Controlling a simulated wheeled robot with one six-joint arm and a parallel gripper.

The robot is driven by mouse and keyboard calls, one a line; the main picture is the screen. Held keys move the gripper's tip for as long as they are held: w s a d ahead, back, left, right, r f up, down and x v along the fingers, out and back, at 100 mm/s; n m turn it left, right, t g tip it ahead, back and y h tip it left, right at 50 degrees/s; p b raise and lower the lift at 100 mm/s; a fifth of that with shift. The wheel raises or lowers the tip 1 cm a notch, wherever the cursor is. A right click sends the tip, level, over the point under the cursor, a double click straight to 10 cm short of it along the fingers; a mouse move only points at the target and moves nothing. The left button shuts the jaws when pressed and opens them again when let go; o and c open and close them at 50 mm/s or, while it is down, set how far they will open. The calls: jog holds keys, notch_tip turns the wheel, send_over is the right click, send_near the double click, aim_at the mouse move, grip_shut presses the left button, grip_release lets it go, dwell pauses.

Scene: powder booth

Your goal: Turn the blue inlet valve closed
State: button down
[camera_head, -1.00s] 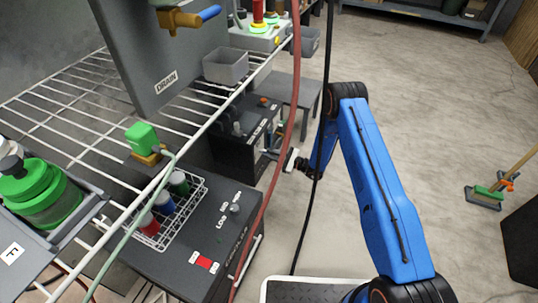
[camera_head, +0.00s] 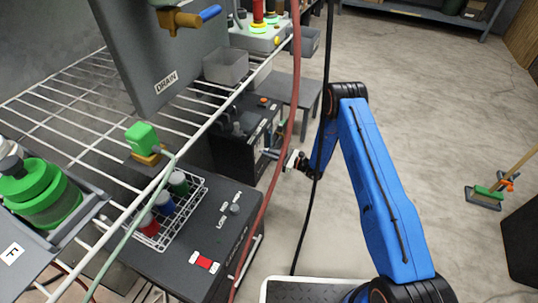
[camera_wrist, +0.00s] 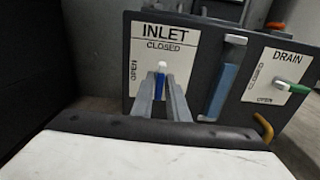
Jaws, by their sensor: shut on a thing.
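The blue inlet valve handle (camera_wrist: 159,86) is on the white INLET plate (camera_wrist: 141,68) in the wrist view. It stands about upright, its white tip up toward the word CLOSED; OPEN is printed at the left. My gripper (camera_wrist: 164,82) is shut on the handle, one finger on each side, partly hiding it and the plate below. In the head view my gripper (camera_head: 271,154) reaches the front of the dark box (camera_head: 238,150) below the rack; the handle is too small to make out there.
Right of the inlet are a blue-grey upright strip (camera_wrist: 221,91) and a DRAIN plate (camera_wrist: 269,82) with a green handle (camera_wrist: 293,87). A red hose (camera_head: 285,130) and a black cable (camera_head: 322,110) hang near my arm. The floor at right is mostly clear.

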jog(key=c, duration=1.8)
grip_release()
jog(key=shift+c, duration=0.2)
jog(key=shift+d, duration=0.1)
jog(key=v, duration=1.7)
jog(key=shift+d, duration=0.15)
jog(key=shift+s, duration=0.1)
